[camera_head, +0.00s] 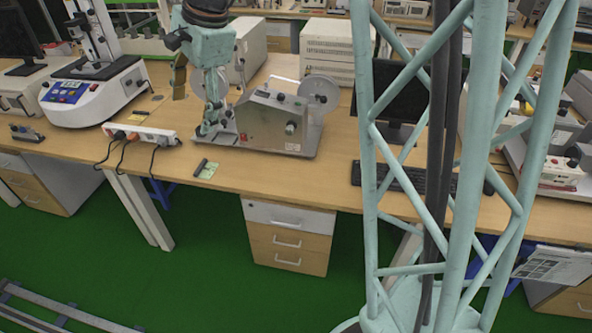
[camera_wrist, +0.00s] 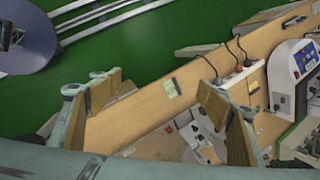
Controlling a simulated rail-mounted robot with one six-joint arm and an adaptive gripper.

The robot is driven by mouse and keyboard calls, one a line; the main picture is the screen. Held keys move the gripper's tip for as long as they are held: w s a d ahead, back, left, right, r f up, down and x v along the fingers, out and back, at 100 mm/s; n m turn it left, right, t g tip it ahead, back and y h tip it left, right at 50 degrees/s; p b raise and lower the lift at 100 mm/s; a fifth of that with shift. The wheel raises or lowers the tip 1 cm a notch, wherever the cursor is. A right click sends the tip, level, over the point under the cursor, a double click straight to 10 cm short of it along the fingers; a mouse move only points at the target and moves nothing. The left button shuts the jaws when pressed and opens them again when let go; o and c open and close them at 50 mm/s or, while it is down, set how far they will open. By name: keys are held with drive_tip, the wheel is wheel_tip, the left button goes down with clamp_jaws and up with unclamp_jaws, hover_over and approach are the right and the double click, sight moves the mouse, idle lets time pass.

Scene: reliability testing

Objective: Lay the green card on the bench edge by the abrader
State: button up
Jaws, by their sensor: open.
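The small green card (camera_head: 208,172) lies flat near the bench's front edge, left of and in front of the abrader. A short dark bar lies along its left side in the head view. The card also shows in the wrist view (camera_wrist: 171,89), between my spread fingers in the picture. The abrader (camera_head: 275,121) is a metal box with knobs and a round disc, on a grey base plate. My gripper (camera_head: 195,103) is open and empty, above the bench at the abrader's left end. Its two fingers (camera_wrist: 160,80) stand wide apart in the wrist view.
A power strip (camera_head: 140,134) with cables lies left of the card. A white tester with a blue panel (camera_head: 92,90) stands further left. A keyboard (camera_head: 405,179) and dark monitor stand to the right. The bench front before the abrader (camera_head: 260,175) is clear.

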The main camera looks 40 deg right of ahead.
drive_tip(key=s+r+n+h, duration=0.1)
drive_tip(key=s+r+n, duration=0.35)
drive_tip(key=s, duration=0.65)
drive_tip(key=s+r+n, duration=0.4)
drive_tip(key=s+r, duration=0.1)
drive_tip(key=s, duration=0.5)
drive_tip(key=s+d+n+h, duration=0.1)
drive_tip(key=s+n, duration=0.6)
drive_tip(key=s, duration=1.4)
drive_tip(key=shift+s+d+f+h, duration=0.15)
drive_tip(key=shift+d+f+h, duration=0.15)
drive_tip(key=shift+r, duration=0.1)
drive_tip(key=shift+d+t, duration=0.1)
drive_tip(key=shift+t, duration=0.2)
